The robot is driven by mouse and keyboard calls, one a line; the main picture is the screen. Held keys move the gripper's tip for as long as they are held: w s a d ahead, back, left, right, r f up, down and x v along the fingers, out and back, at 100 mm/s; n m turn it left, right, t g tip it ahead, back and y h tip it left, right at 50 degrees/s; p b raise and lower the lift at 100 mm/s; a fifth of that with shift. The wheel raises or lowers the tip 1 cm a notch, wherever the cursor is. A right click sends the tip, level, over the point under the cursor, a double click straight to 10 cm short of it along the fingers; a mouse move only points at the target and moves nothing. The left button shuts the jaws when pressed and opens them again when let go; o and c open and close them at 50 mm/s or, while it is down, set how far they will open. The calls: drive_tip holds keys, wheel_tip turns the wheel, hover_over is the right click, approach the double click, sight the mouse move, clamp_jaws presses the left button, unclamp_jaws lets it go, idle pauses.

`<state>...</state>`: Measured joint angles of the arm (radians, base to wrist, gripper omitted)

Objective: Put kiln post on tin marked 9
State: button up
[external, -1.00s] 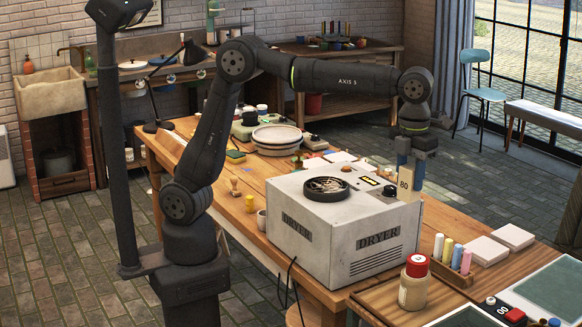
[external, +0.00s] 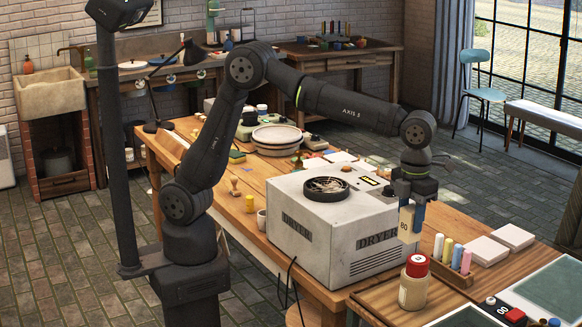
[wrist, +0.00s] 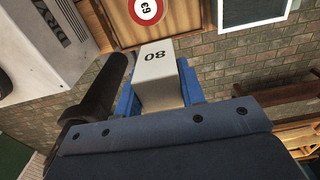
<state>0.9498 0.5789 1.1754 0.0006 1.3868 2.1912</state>
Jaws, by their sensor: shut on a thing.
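The kiln post is a pale block (external: 406,224) marked 80. My gripper (external: 412,230) is shut on it, with the blue fingers on its two sides, and holds it hanging at the right edge of the dryer. In the wrist view the post (wrist: 158,68) sits between the fingers. A jar-like tin (external: 414,290) with a red lid stands on the table in front, apart from the post and lower in the picture. In the wrist view a red-rimmed round lid (wrist: 146,10) shows at the top; its mark is hard to read, perhaps with a 9 in it.
The dryer (external: 340,235), a large white box, stands just left of the post. Coloured sticks in a wooden holder (external: 452,262) stand close beside the tin. White tiles (external: 490,248) and a green-topped tray (external: 552,288) lie to the right.

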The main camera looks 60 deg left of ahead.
drive_tip(key=w+f, duration=0.2)
drive_tip(key=w, duration=0.1)
drive_tip(key=w+a+f, duration=0.1)
drive_tip(key=w, duration=0.1)
drive_tip(key=shift+w+f, duration=0.15)
drive_tip(key=shift+f, duration=1.9)
drive_tip(key=shift+f, duration=0.2)
drive_tip(key=o, duration=1.1)
drive_tip(key=shift+r, duration=0.1)
wheel_tip(320, 180, up, 12)
drive_tip(key=shift+r, duration=0.1)
